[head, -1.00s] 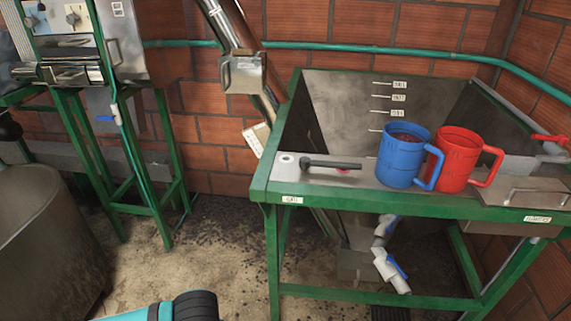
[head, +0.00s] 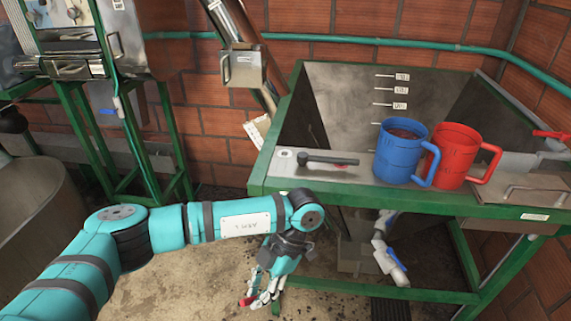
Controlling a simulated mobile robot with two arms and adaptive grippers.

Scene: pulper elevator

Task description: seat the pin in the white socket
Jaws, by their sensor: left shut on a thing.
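My left gripper (head: 262,293) hangs low in front of the green-framed metal tank, below its ledge and over the floor. It points down and is shut on a small red thing (head: 246,301), mostly hidden by the fingers; this may be the pin, but I cannot tell its shape. A small white round fitting with a dark centre (head: 286,154), which looks like the white socket, is on the left end of the ledge, above and apart from the gripper. My right gripper is not in view.
A black handle (head: 330,160) lies along the ledge (head: 310,176) beside the white fitting. A blue mug (head: 399,158) and a red mug (head: 450,160) stand to its right. White piping with a blue valve (head: 390,262) is under the tank. A green-framed machine stands at left.

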